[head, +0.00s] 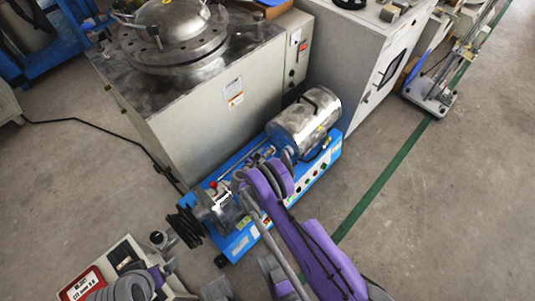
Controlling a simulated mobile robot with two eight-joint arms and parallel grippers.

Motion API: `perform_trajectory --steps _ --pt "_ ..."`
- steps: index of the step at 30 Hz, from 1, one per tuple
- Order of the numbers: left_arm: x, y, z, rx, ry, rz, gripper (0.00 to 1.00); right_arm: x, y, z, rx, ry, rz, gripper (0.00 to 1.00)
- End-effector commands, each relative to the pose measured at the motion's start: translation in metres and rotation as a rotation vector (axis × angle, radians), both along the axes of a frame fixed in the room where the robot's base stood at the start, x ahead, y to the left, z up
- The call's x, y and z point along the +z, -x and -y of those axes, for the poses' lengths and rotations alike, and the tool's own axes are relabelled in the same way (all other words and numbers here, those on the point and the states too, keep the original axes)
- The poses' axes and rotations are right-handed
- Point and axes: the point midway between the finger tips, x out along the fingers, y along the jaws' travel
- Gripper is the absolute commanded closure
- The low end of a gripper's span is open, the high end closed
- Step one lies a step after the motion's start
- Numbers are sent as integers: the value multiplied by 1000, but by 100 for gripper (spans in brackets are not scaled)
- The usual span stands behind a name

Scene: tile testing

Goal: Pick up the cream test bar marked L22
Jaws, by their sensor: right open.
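I cannot make out a cream bar marked L22, and no such marking is readable in the head view. Several small pale blocks (392,12) lie on top of the grey cabinet at the upper right, too small to identify. My right arm reaches in from the bottom right. My right gripper (222,200) appears above the left end of the blue-based machine (240,243), partly lost against its metal parts. It is open, and I see nothing held. Part of my left arm shows at the lower left, but its jaws are not visible.
A large grey cabinet with a round metal vessel (172,27) stands behind the machine. A silver drum (304,118) sits on the machine's right end. A red-and-cream instrument (84,283) is at the lower left.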

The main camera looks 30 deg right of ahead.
Motion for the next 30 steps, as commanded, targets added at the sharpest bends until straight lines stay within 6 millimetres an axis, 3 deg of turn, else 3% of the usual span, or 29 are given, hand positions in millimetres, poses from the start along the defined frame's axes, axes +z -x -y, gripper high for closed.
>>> perform_trajectory --steps 4,14,26,30 --pt "1 0 0 0 0 0 0 1 0 -1 1 0 1 42" --pt "1 0 0 0 0 0 0 1 0 -1 1 0 1 100" --pt "1 0 0 0 0 0 0 1 0 -1 1 0 1 100" --pt "5 1 0 0 0 1 0 14 0 -1 1 0 1 100"
